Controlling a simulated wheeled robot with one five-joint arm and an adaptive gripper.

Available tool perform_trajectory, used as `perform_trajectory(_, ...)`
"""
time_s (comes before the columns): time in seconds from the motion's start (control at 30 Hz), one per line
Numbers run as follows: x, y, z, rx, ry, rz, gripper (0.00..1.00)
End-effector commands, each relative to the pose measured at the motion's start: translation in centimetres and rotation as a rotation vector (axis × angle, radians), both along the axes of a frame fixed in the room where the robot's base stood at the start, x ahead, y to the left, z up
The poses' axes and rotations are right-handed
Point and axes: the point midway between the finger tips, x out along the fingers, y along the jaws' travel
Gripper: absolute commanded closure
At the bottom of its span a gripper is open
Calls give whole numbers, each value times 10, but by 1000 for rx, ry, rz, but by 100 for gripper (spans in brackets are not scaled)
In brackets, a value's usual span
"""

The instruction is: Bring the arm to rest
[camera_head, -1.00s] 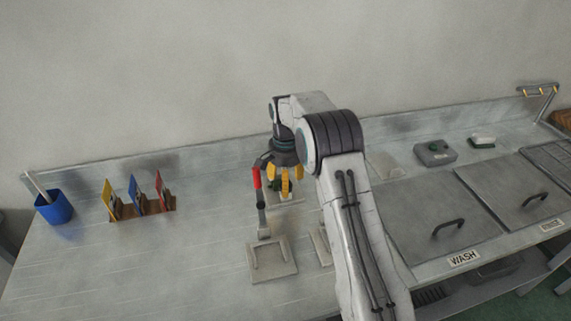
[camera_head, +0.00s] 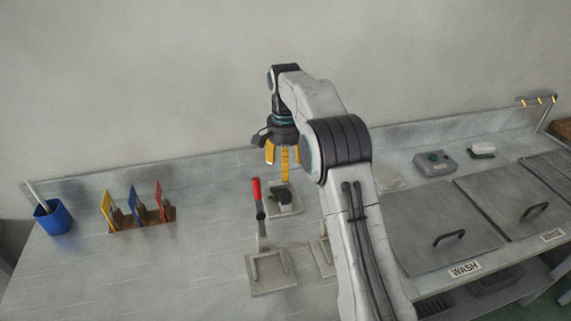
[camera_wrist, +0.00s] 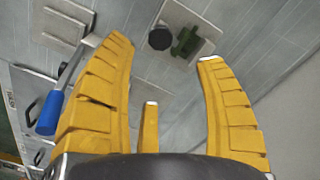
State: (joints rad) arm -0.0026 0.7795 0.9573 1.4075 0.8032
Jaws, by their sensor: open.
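My gripper (camera_head: 283,165) hangs from my raised arm above the back part of the bench, in the head view. Its yellow fingers are spread and nothing is between them, as the wrist view (camera_wrist: 165,50) also shows. A lever with a red handle (camera_head: 257,190) stands almost upright on a pale base plate (camera_head: 272,285), in front of my gripper. Behind it, below my gripper, a small plate (camera_head: 291,208) carries a dark round part and a green part. My arm hides part of another pale plate (camera_head: 321,257).
A blue cup (camera_head: 53,217) and a wooden rack (camera_head: 143,220) with coloured cards stand at the left. A blue handle (camera_wrist: 50,112) shows in the wrist view.

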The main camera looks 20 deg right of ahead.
Motion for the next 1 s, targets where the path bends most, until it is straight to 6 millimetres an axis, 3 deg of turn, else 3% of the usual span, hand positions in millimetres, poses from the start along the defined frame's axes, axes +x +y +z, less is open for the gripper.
perform_trajectory(0.37, 0, 0, 0, 0, 0, 9, 35)
perform_trajectory(0.53, 4, 0, 0, -1, -16, 106, 35)
perform_trajectory(0.67, 18, 0, 0, -9, -78, 242, 35)
perform_trajectory(0.73, 21, 0, -9, -14, -88, 329, 35)
perform_trajectory(0.83, 9, 0, -36, -10, -53, 435, 35)
perform_trajectory(1.0, -26, 0, -76, 11, 32, 566, 35)
